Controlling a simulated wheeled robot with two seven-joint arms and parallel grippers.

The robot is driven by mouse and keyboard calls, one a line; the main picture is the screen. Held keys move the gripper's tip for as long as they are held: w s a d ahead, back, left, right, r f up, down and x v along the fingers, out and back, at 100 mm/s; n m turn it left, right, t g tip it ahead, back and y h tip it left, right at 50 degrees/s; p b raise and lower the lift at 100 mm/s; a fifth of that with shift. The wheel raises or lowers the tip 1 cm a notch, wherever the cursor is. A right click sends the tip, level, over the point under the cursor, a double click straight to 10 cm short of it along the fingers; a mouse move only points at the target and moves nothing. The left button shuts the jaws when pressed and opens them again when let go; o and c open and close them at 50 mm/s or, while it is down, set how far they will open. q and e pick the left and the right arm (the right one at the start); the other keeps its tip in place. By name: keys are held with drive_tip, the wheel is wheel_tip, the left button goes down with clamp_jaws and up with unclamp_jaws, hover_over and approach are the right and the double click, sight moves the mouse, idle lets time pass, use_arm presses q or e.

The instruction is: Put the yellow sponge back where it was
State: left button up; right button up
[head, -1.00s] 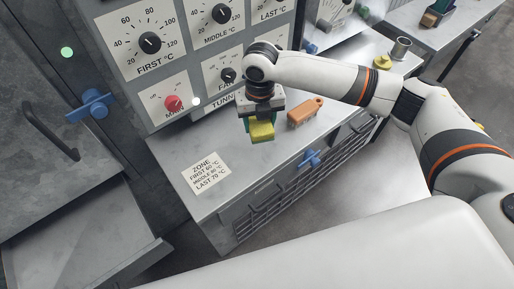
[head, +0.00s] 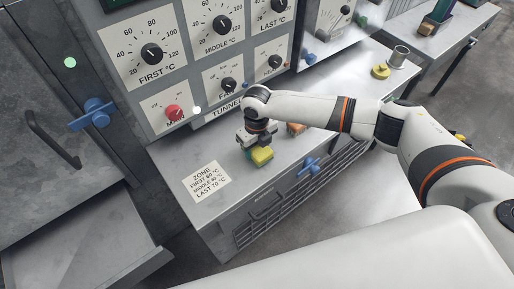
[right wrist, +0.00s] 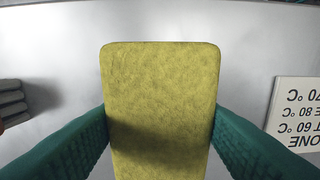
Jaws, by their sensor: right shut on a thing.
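The yellow sponge (head: 262,156) is in my right gripper (head: 257,151), low over the grey metal counter between the zone card and the orange-brown object. In the right wrist view the sponge (right wrist: 160,100) fills the middle, with a green finger pressed along each side. My right gripper is shut on it. I cannot tell whether the sponge touches the counter. My left gripper is not in view.
The zone card (head: 207,180) lies left of the sponge on the counter (head: 215,212). An orange-brown object (head: 295,129) is partly hidden behind my arm. A blue handle (head: 310,165) sticks out at the counter's front. A yellow piece (head: 381,71) and a metal cup (head: 399,56) stand farther right.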

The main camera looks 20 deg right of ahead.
drive_tip(key=shift+f, duration=0.65)
drive_tip(key=shift+f, duration=0.15)
drive_tip(key=o, duration=1)
